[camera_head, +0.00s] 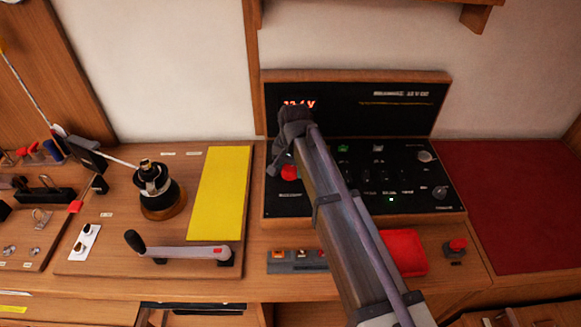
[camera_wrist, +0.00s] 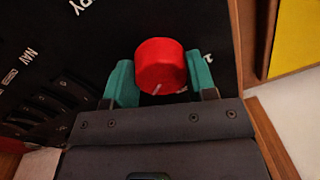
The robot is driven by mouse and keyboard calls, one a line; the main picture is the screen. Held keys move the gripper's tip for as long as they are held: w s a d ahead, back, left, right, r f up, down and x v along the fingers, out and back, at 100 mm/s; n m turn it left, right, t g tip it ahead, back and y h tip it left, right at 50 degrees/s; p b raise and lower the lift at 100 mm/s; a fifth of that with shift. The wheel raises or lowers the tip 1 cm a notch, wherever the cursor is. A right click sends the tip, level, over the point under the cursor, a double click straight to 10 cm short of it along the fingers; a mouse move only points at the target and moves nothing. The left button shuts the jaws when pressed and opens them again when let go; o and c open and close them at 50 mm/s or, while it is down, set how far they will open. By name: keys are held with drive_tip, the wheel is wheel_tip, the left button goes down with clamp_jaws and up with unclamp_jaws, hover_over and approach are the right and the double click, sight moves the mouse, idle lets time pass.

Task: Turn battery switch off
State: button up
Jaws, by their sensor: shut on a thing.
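The battery switch is a round red knob (camera_head: 289,172) on the left side of the black panel (camera_head: 284,205), below a lit red readout. In the wrist view the red knob (camera_wrist: 158,62) stands between the teal fingers of my gripper (camera_wrist: 161,80), one on each side. My gripper is shut on the knob. A pale line shows on the knob's lower edge, and a white mark, perhaps a "2", lies beside it on the panel. In the head view my gripper (camera_head: 277,160) reaches the knob from above, and my arm covers the middle of the panel.
Left of the panel are a yellow mat (camera_head: 222,195), a black winch (camera_head: 158,190) and a crank handle (camera_head: 180,252). A red tray (camera_head: 405,252) and a red button (camera_head: 456,245) are at the front right. A dark red mat (camera_head: 520,210) lies clear.

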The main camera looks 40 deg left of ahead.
drive_tip(key=n, duration=1)
drive_tip(key=shift+n, duration=0.3)
idle(0.4)
drive_tip(key=o, duration=0.9)
drive_tip(key=r+p, duration=1.1)
drive_tip(key=shift+w, duration=0.35)
drive_tip(key=shift+f, duration=0.15)
